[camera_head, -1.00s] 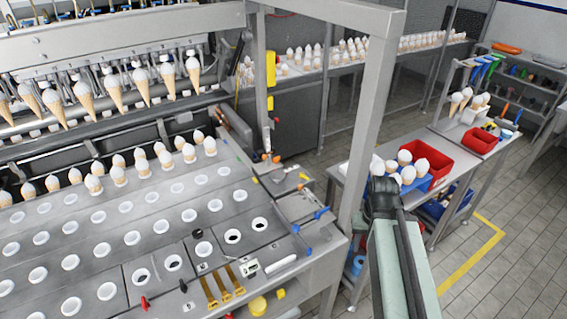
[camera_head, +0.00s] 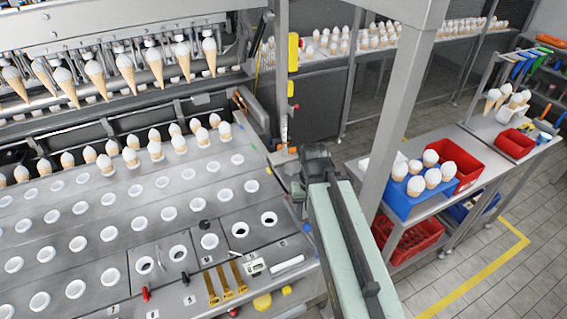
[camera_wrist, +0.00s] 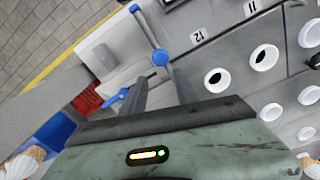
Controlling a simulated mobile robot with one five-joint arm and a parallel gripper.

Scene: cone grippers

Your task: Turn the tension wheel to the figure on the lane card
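Number tags 12 (camera_wrist: 197,38) and 11 (camera_wrist: 249,8) are on the bed plate. I cannot clearly make out a tension wheel or a lane card.
A grey frame post (camera_head: 405,100) stands right of my arm. Beyond it are a blue tray (camera_head: 400,204) of white-topped cones and a red bin (camera_head: 470,165). Cones hang above the bed. Yellow brackets (camera_head: 212,288) and a white gauge-like tool (camera_head: 255,266) lie near its front.

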